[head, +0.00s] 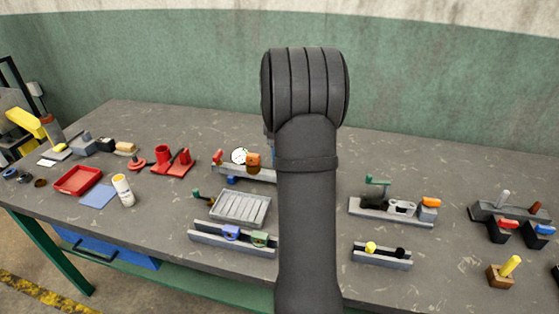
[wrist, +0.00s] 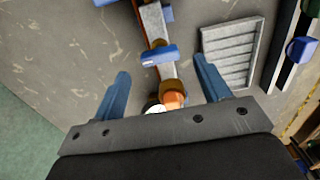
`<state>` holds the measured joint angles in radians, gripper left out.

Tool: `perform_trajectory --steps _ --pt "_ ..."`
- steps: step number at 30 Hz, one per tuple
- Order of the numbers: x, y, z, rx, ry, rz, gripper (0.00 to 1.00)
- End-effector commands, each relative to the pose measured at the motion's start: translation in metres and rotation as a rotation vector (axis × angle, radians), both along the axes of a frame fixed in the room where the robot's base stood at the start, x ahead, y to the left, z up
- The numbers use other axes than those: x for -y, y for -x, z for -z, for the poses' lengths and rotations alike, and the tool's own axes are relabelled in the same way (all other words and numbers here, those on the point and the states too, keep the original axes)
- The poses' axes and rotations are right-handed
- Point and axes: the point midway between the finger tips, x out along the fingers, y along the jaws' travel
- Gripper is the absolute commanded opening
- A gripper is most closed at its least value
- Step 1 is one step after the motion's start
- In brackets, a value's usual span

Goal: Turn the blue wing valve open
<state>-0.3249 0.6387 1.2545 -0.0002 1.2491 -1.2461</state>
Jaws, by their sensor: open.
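The blue wing valve (wrist: 159,55) shows in the wrist view as a flat blue bar lying across a pale pipe, just beyond my fingertips and roughly midway between them. My gripper (wrist: 162,68) is open, with its two blue fingers spread wide on either side of the pipe line and nothing held. I cannot tell whether a finger touches the valve, but gaps show on both sides. In the head view my dark arm hides the gripper and the valve.
An orange part (wrist: 171,98) and a white round gauge sit on the same rail, close to my palm. The gauge also shows in the head view (head: 239,156). A grey ribbed tray (wrist: 228,57) lies to the right. Bare tabletop (wrist: 65,60) is to the left.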

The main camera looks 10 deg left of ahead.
Motion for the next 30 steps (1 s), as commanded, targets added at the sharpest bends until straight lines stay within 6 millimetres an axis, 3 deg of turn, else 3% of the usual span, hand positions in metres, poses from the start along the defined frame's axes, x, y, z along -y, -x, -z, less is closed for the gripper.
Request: perform_trajectory --steps 6,18,25,30 --pt "0.0 0.0 0.029 -0.001 0.0 0.0 0.69" --pt "0.0 0.0 0.037 0.001 0.0 0.0 0.69" --pt "0.0 0.0 0.037 0.001 0.0 0.0 0.26" --pt "0.0 0.0 0.037 0.001 0.0 0.004 0.24"
